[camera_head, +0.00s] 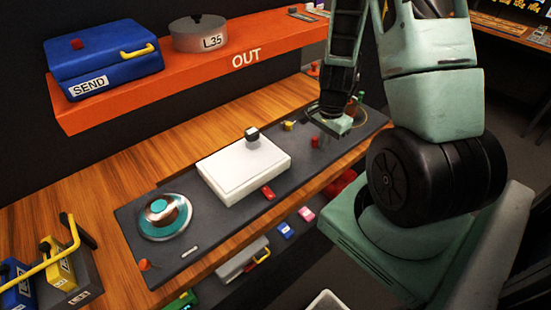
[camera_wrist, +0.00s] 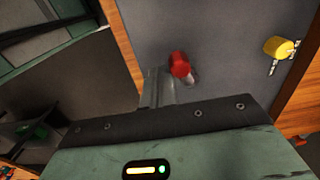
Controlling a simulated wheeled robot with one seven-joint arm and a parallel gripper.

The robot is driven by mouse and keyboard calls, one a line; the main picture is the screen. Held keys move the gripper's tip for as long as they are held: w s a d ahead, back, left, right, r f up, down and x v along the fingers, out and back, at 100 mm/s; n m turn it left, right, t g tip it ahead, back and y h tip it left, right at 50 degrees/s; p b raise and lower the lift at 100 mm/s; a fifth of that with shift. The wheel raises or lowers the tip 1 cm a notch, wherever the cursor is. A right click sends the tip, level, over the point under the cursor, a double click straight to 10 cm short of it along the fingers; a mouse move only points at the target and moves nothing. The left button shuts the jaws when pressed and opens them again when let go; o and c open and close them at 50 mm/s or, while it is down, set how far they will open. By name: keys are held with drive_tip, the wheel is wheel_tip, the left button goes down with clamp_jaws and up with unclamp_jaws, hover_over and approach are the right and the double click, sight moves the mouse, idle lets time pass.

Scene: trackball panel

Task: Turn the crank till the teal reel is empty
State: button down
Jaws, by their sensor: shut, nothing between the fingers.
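A long dark grey panel (camera_head: 222,222) lies on the wooden bench in the head view. A round disc with teal and brown parts (camera_head: 164,216) is set in its left end. I cannot tell whether it is the teal reel. No crank can be made out for sure. My gripper (camera_head: 324,138) hangs over the right part of the panel, beside a red knob (camera_head: 315,142). In the wrist view my shut, empty fingers (camera_wrist: 158,88) are just left of the red knob (camera_wrist: 180,66). A yellow knob (camera_wrist: 279,48) stands farther right. Small parts behind my gripper are partly hidden.
A white box (camera_head: 243,168) with a dark-and-light knob (camera_head: 252,135) stands mid-panel, a red piece (camera_head: 268,193) at its front. The orange OUT shelf (camera_head: 190,80) overhangs behind, carrying a blue SEND box (camera_head: 105,65) and a round L35 pot (camera_head: 199,35). Yellow-handled blocks (camera_head: 60,262) stand front left.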

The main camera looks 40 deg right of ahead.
sight(314, 138)
drive_tip(key=shift+w+a, duration=0.1)
drive_tip(key=shift+w, duration=0.05)
drive_tip(key=shift+w+a, duration=0.4)
drive_tip(key=shift+w, duration=0.05)
drive_tip(key=shift+w+a+p, duration=0.1)
drive_tip(key=shift+w+p, duration=0.05)
drive_tip(key=shift+p, duration=0.15)
drive_tip(key=shift+w+a, duration=0.1)
drive_tip(key=shift+w, duration=0.05)
drive_tip(key=shift+w, duration=0.15)
drive_tip(key=shift+w+a, duration=0.1)
drive_tip(key=shift+w, duration=0.2)
drive_tip(key=shift+w+p, duration=0.1)
drive_tip(key=shift+p, duration=0.25)
